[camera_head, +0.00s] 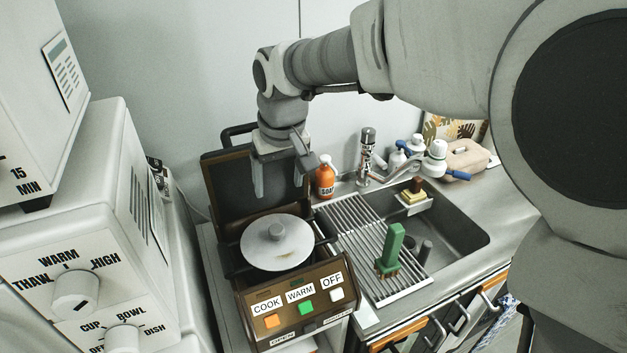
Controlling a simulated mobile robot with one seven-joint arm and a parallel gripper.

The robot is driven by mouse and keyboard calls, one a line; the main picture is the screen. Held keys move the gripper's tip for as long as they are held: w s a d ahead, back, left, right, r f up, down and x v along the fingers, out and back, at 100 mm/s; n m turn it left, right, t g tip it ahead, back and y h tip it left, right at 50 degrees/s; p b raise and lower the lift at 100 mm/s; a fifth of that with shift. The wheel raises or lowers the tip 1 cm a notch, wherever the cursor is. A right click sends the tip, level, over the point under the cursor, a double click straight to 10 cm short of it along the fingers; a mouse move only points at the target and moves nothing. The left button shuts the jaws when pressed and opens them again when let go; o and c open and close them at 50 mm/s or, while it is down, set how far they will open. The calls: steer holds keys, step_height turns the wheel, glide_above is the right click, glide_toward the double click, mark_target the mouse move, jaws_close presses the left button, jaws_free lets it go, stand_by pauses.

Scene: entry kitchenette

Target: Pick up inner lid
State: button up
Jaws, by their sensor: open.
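My gripper (277,190) points down above and behind the lid's knob in the picture, in front of the raised cover. Its two fingers are apart with nothing visible between them. The gap in height between fingers and knob is hard to judge.
A sink (462,229) with a slatted rack (345,238) lies to the right. A green brush (390,250) stands on the rack, and an orange soap bottle (325,178) stands behind it. A white appliance (110,215) with dials is close on the left.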

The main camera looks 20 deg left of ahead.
steer(key=p, duration=0.1)
glide_above(277, 229)
steer(key=s+d, duration=0.1)
steer(key=s, duration=0.1)
step_height(277, 229, down, 10)
steer(key=shift+w+p+x, duration=0.1)
steer(key=shift+p+x, duration=0.25)
steer(key=shift+x, duration=1.35)
steer(key=shift+w+p+x, duration=0.15)
steer(key=shift+p+x, duration=0.15)
steer(key=shift+x, duration=1.45)
steer(key=shift+d, duration=0.1)
steer(key=shift+r, duration=0.1)
jaws_close()
